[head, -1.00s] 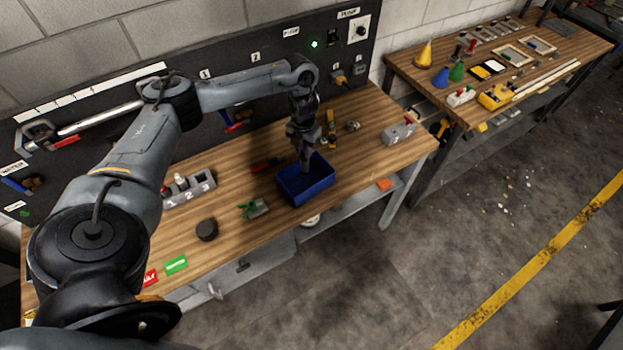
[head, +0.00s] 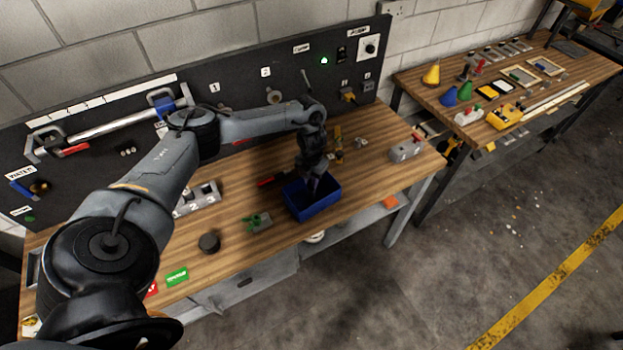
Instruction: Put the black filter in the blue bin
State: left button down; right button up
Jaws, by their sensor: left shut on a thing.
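The blue bin (head: 324,206) stands on the wooden workbench near its front edge. My left gripper (head: 315,186) points down into the bin's opening. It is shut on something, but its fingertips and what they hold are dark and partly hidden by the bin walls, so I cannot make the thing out. A round, black, puck-like piece (head: 209,242) lies on the bench left of the bin, apart from the gripper. I cannot tell whether this piece is the black filter. My right gripper is not in view.
A green-handled part (head: 258,221) lies just left of the bin, and a red tool (head: 267,182) lies behind it. A dark panel (head: 240,90) rises behind. A second table (head: 560,85) stands right.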

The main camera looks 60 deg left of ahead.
pick_arm(q)
jog(key=shift+f, duration=0.2)
jog(key=c, duration=1)
grip_release()
jog(key=shift+r, duration=0.1)
jog(key=shift+r, duration=0.1)
